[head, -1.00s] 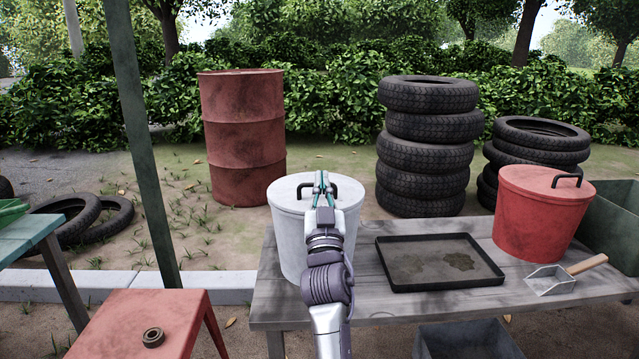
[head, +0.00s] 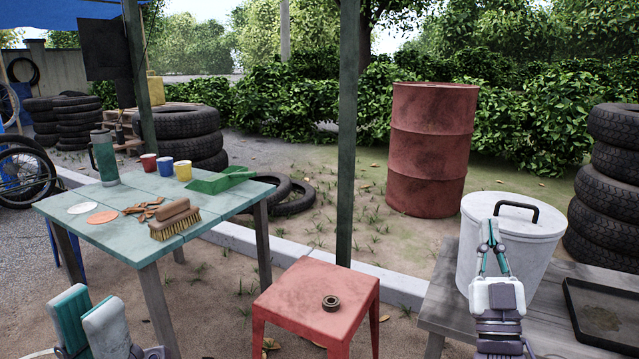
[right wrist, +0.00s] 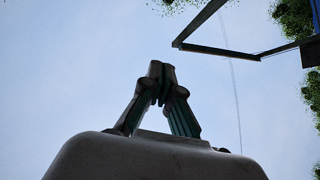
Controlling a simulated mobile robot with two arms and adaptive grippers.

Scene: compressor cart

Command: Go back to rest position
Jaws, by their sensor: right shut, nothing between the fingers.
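My right gripper (head: 491,233) points up in front of the white lidded bin (head: 530,240), left of its black handle (head: 518,207). Its fingers are together with nothing between them. In the right wrist view its closed fingertips (right wrist: 161,72) stand against the sky. My left gripper (head: 90,318) is at the lower left of the head view, in front of the teal table. Its two fingers show side by side, partly cut off by the frame edge, and how far apart they are is unclear.
The teal table (head: 112,200) holds a brush, cups, a flask and a green dustpan. A red stool (head: 290,308) with a bearing ring (head: 331,303) stands between it and the grey wooden bench (head: 450,310). A green post (head: 347,130) rises behind the stool.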

